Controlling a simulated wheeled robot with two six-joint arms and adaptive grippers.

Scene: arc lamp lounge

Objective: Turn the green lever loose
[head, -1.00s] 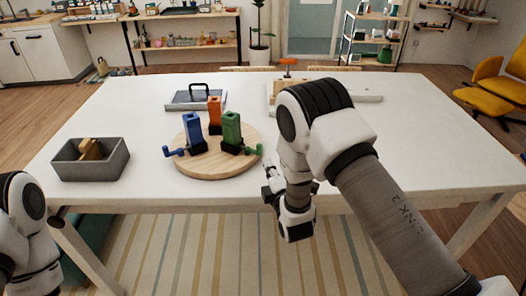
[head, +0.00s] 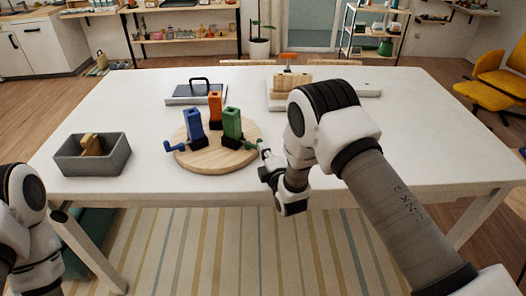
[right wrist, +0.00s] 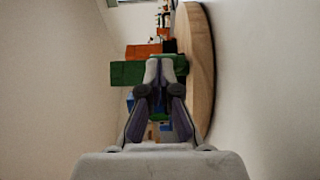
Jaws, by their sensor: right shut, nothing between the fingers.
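A round wooden board (head: 213,160) on the white table carries three upright clamp-like blocks. The green block (head: 232,123) stands at the right, with its small green lever (head: 251,144) sticking out toward the board's right edge. The blue block (head: 194,125) has a blue lever (head: 173,147) to the left, and the orange block (head: 215,108) stands behind. My right gripper (head: 263,155) is shut and empty close beside the green lever; I cannot tell whether they touch. In the right wrist view, its fingers (right wrist: 159,74) overlap the green block (right wrist: 128,73). My left gripper is out of view.
A grey bin (head: 92,160) holding a tan wooden piece stands left of the board. A grey flat case with a dark handle (head: 197,93) lies behind it. A wooden block (head: 292,83) sits farther back. The table's right side is clear.

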